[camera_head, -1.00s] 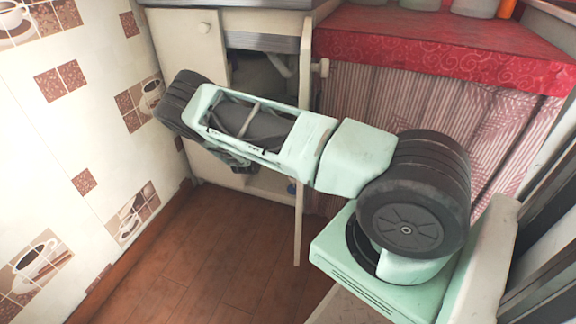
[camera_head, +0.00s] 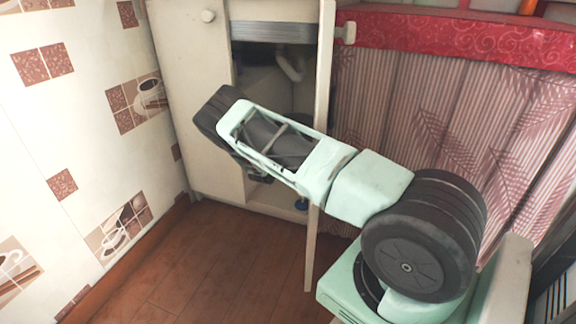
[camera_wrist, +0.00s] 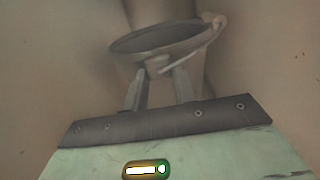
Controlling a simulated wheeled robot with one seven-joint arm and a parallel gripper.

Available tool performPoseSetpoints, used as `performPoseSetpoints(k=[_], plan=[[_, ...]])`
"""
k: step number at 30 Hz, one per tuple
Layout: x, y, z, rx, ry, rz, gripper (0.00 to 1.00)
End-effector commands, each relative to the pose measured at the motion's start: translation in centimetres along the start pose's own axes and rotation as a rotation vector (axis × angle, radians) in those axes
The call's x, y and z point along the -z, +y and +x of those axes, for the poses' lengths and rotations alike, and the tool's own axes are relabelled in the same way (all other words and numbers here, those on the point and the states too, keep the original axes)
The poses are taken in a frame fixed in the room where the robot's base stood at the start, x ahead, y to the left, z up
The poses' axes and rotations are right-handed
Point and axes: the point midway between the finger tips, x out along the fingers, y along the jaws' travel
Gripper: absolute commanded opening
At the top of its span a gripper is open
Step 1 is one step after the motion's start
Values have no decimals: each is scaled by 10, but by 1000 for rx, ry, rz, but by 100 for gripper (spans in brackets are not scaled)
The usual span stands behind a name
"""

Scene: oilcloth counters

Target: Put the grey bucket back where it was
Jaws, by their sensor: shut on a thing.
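The grey bucket (camera_wrist: 165,38) shows in the wrist view, with its round rim, dark inside and a handle at the right side. My gripper (camera_wrist: 160,76) is shut on the bucket at its near side, the two fingers meeting it just below the rim. In the head view my forearm crosses in front of the open cabinet (camera_head: 190,100), and neither the gripper nor the bucket can be made out there. What lies under the bucket is hidden.
The cabinet door (camera_head: 320,130) stands open at the right of the opening, close to my arm. A pale pipe (camera_head: 291,66) hangs inside. A striped curtain (camera_head: 420,130) hangs under the red counter (camera_head: 450,35). The wooden floor (camera_head: 220,260) in front is clear.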

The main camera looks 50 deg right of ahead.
Motion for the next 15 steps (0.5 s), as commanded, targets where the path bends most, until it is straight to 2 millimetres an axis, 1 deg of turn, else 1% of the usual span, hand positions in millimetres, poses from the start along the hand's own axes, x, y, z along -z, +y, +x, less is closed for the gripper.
performPoseSetpoints(k=[1,3,8,13,15], plan=[[15,0,1,1,-4,0,0],[26,0,1,0,-4,0,0],[36,0,1,0,-4,0,0],[60,0,0,1,-4,0,0],[66,0,1,1,-5,1,0]])
